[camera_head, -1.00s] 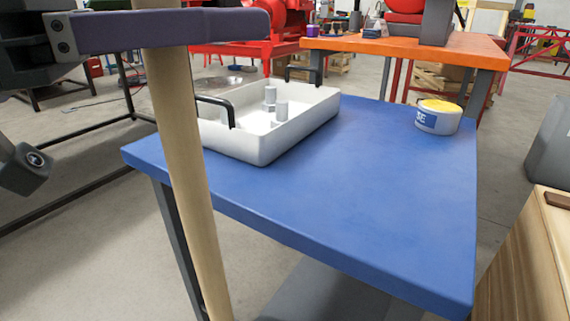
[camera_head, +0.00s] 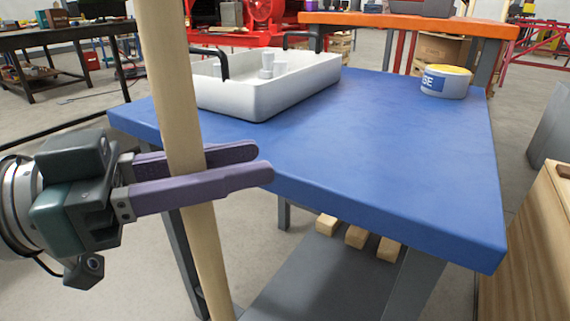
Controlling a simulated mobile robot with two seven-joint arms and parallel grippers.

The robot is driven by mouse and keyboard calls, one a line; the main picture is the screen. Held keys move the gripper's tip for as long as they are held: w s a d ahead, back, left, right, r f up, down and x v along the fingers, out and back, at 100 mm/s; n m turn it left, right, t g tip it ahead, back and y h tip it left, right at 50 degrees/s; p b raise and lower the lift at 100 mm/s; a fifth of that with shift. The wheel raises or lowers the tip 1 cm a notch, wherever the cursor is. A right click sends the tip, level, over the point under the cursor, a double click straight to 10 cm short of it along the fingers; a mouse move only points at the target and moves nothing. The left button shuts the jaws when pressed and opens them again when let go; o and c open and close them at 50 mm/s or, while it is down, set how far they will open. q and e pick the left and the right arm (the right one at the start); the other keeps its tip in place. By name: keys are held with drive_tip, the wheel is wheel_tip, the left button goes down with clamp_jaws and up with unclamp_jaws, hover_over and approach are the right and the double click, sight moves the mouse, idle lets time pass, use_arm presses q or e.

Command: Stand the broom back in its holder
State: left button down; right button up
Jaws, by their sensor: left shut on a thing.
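A pale wooden pole, the broom's handle (camera_head: 166,75), runs from the top edge to the bottom edge of the head view at the left, leaning slightly. My left gripper (camera_head: 258,162) has its purple fingers on both sides of the pole and is shut on it. The fingertips reach past the pole, near the front left edge of the blue table. The broom's head and top end are out of view. The broom holder is not seen. My right gripper is not in view.
A blue table (camera_head: 370,150) fills the middle, close behind the handle. On it are a white tray (camera_head: 262,100) with black handles and a grey tub (camera_head: 445,82). A wooden crate (camera_head: 535,250) stands at the right. An orange bench (camera_head: 420,22) is behind.

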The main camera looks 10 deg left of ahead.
use_arm(q)
drive_tip(key=shift+f, duration=1.2)
drive_tip(key=shift+b, duration=0.35)
